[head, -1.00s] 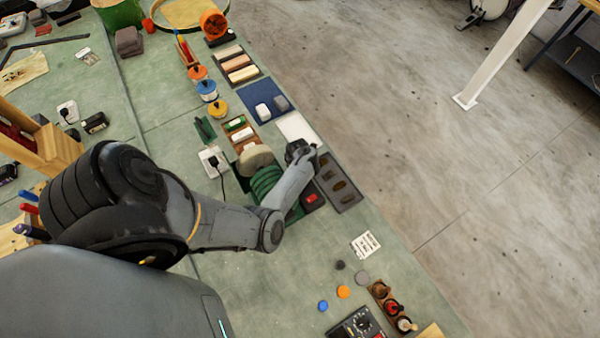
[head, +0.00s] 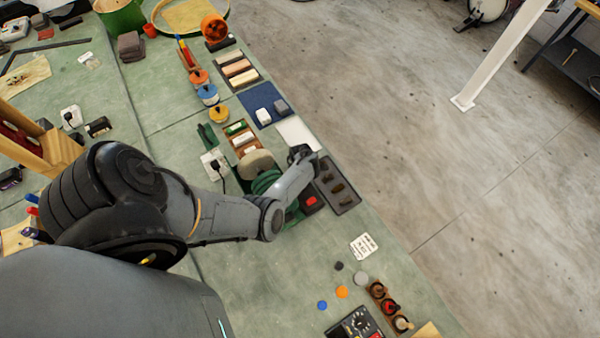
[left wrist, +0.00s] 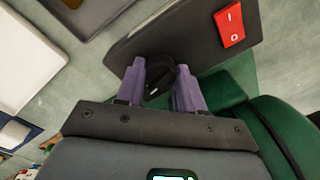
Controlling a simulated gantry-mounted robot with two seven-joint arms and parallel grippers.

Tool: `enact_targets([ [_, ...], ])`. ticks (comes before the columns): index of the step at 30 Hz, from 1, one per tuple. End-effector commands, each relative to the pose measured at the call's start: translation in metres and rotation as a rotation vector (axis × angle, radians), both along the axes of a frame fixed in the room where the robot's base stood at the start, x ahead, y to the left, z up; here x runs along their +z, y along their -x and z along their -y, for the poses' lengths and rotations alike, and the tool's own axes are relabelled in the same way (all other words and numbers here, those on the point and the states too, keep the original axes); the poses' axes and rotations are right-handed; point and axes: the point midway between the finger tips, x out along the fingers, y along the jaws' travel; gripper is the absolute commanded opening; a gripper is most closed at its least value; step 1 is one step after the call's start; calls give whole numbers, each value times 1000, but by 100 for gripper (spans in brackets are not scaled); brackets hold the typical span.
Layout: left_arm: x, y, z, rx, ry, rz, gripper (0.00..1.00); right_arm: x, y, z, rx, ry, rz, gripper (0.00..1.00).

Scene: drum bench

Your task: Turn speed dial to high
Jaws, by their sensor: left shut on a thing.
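The speed dial (left wrist: 158,75) is a black knob on a dark panel (left wrist: 185,28) in the left wrist view. My left gripper (left wrist: 160,72) has its two purple fingers on either side of the dial, shut on it. In the head view my left gripper (head: 302,155) is at the dark panel beside the green machine (head: 266,181), and the arm hides most of the dial there. My right gripper is not in view.
A red switch (left wrist: 229,25) sits on the same panel, close to the gripper; it also shows in the head view (head: 311,201). A grey tray (head: 346,199) and a white sheet (head: 297,133) lie nearby.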

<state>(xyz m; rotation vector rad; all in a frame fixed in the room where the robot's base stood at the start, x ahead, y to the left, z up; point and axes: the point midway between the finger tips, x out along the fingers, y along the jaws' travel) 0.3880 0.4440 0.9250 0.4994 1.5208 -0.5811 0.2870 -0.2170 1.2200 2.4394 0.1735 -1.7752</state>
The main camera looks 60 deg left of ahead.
Motion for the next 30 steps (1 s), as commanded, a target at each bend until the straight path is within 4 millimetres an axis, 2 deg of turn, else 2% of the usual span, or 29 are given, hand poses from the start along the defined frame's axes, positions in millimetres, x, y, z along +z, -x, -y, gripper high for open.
enact_targets([
  [18, 0, 0, 1, -560, 1, 0, 7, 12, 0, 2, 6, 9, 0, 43],
  [30, 0, 0, 2, -759, 0, 0, 7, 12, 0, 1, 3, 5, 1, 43],
])
